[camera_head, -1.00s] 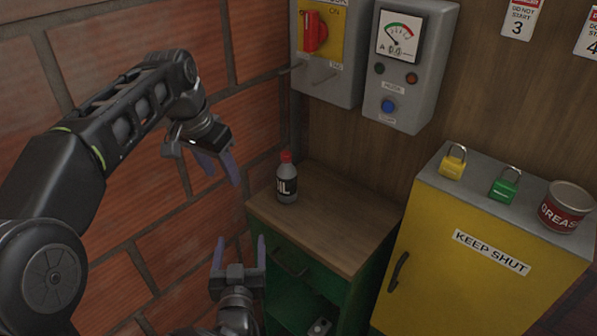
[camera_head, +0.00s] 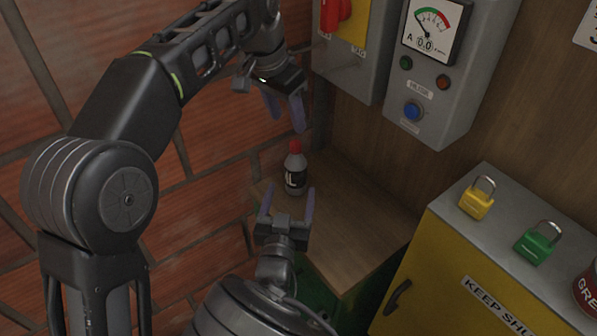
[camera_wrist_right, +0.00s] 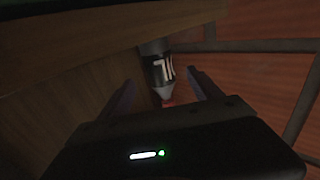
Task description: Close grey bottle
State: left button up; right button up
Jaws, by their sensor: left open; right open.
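The grey bottle (camera_head: 295,172) stands upright on the wooden top of the green cabinet, near the brick wall. It has a black label and a red cap (camera_head: 295,146) on its top. My left gripper (camera_head: 284,118) is open, pointing down, above and slightly left of the cap, apart from it. My right gripper (camera_head: 287,203) is open just in front of the bottle, below it in the head view. In the right wrist view, the bottle (camera_wrist_right: 159,72) appears between the two open fingers, with its red cap (camera_wrist_right: 168,103) partly hidden by the gripper body.
The wooden cabinet top (camera_head: 350,225) is bare to the right of the bottle. A yellow cabinet (camera_head: 450,275) with a yellow padlock (camera_head: 477,203) and a green padlock (camera_head: 538,247) stands at right. A grey meter box (camera_head: 430,105) and a switch box hang on the wall behind.

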aim_at(294, 180)
jog(key=shift+w+d, duration=0.2)
jog(key=shift+w, duration=1.1)
jog(key=shift+w+d, duration=0.25)
jog(key=shift+w, duration=1.05)
jog(key=shift+w+d, duration=0.2)
jog(key=shift+w, duration=1.1)
grip_shut()
